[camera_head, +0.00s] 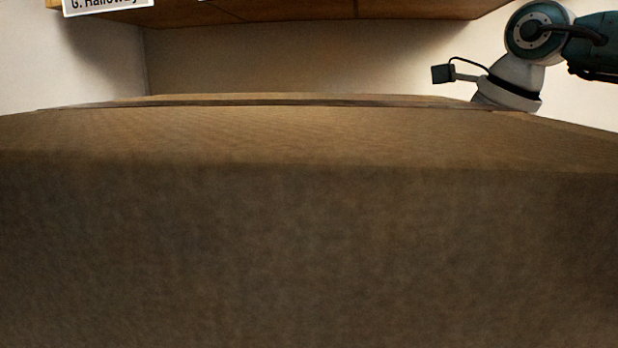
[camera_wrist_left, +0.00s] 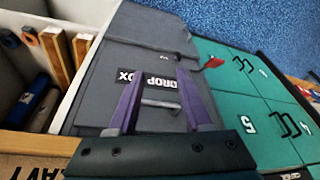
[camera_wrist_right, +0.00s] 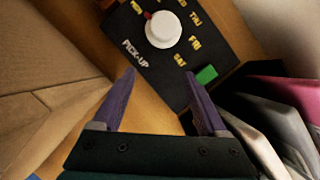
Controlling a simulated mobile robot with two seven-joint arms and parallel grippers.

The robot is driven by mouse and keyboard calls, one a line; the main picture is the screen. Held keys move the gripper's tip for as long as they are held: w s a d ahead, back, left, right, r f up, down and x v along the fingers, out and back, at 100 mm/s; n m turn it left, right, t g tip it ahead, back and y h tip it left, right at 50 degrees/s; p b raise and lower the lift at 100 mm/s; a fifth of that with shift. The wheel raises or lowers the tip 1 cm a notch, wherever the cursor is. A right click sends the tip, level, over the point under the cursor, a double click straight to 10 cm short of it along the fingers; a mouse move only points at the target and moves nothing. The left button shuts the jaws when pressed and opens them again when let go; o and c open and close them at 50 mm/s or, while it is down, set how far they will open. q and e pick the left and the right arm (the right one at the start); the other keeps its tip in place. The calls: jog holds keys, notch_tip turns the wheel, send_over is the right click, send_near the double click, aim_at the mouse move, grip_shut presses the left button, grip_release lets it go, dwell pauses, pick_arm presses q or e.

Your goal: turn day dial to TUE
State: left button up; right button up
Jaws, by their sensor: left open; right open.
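In the right wrist view, a white round dial (camera_wrist_right: 162,30) sits on a black panel (camera_wrist_right: 227,42) marked PICK-UP. Yellow day labels surround it; THU, FRI and SAT are readable on its right and lower right. A small red mark at the dial's upper left edge points toward a yellow label at the top that is hard to read. TUE is not visible. My right gripper (camera_wrist_right: 159,73) is open and empty, its fingertips below the dial and apart from it in the picture. My left gripper (camera_wrist_left: 158,73) is open and empty in front of a grey drop box (camera_wrist_left: 110,65).
A large carton (camera_head: 300,230) fills most of the head view, hiding both grippers and the dial. A green block (camera_wrist_right: 206,75) is at the panel's lower edge, with dark and magenta items beside it. Teal numbered lockers (camera_wrist_left: 225,65) adjoin the drop box.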

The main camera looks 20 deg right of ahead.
jog(key=w, duration=0.3)
jog(key=w+a, duration=0.1)
jog(key=w, duration=0.2)
jog(key=shift+a, duration=0.2)
jog(key=shift+w+f, duration=0.15)
jog(key=shift+f, duration=0.4)
grip_shut()
